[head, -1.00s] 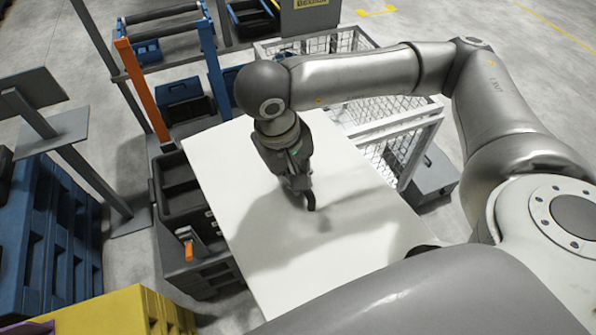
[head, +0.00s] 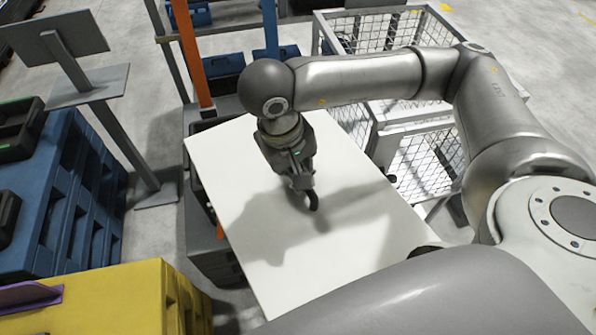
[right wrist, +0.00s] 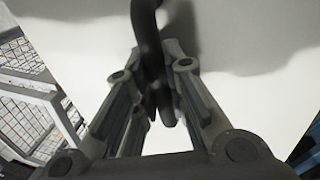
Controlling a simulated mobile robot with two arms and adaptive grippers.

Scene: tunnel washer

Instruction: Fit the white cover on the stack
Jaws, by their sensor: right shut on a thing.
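The white cover (head: 255,235) is a large flat panel that fills the middle of the head view. It is also behind the fingers in the right wrist view (right wrist: 235,95). My right gripper (head: 303,183) points down at the middle of the cover. In the right wrist view its fingers (right wrist: 163,105) are closed around the cover's dark curved handle (right wrist: 148,35). The stack of dark crates (head: 218,262) shows along the cover's left edge; the rest is hidden under the panel. I cannot tell whether the cover touches it. My left gripper is out of view.
A white mesh cage (head: 420,165) stands close behind the cover on the right. An orange post (head: 190,55) rises behind the stack. Blue pallets (head: 85,200), a grey sign stand (head: 90,85) and a yellow box (head: 110,300) are to the left. Bare floor shows at upper right.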

